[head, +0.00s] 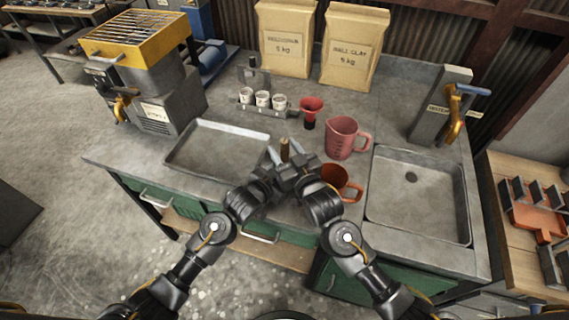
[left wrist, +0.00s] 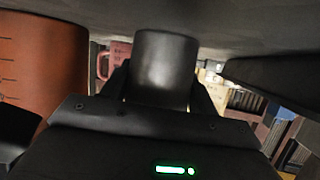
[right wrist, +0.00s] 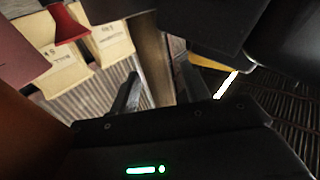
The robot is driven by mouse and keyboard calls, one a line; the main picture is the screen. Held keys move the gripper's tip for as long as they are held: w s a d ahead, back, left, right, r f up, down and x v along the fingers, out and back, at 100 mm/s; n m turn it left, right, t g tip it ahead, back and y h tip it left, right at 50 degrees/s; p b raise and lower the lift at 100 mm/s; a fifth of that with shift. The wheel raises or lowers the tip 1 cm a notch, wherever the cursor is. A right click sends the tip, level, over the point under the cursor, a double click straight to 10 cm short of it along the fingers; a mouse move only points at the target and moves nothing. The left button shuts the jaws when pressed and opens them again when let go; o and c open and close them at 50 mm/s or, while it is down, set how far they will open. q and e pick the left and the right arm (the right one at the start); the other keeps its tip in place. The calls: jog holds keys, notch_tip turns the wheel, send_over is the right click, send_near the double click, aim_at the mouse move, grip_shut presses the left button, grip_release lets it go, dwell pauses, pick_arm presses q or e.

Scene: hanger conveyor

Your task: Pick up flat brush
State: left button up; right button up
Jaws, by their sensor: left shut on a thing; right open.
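A brown wooden handle (head: 285,148), apparently the flat brush's, stands upright between my two grippers above the worktop's front. It also shows as a brown strip in the right wrist view (right wrist: 153,60). My right gripper (head: 296,166) is open, with this strip between its fingers; I cannot tell if they touch it. My left gripper (head: 270,164) is shut on a dark round piece (left wrist: 165,62) in the left wrist view. I cannot tell whether that piece belongs to the brush or is a holder around it. The brush's lower end and bristles are hidden by the grippers.
An orange-brown jug (head: 338,181) stands close beside my right gripper, with a pink jug (head: 341,138) behind. A red funnel (head: 311,108) and small white cups (head: 263,99) stand farther back. A shallow metal tray (head: 205,150) lies left; a sink (head: 420,205) is right.

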grip_shut()
dwell(0.3)
notch_tip(320, 180, up, 10)
jog(key=shift+r, duration=0.1)
pick_arm(q)
jog(key=o, duration=1.2)
jog(key=shift+s, duration=0.1)
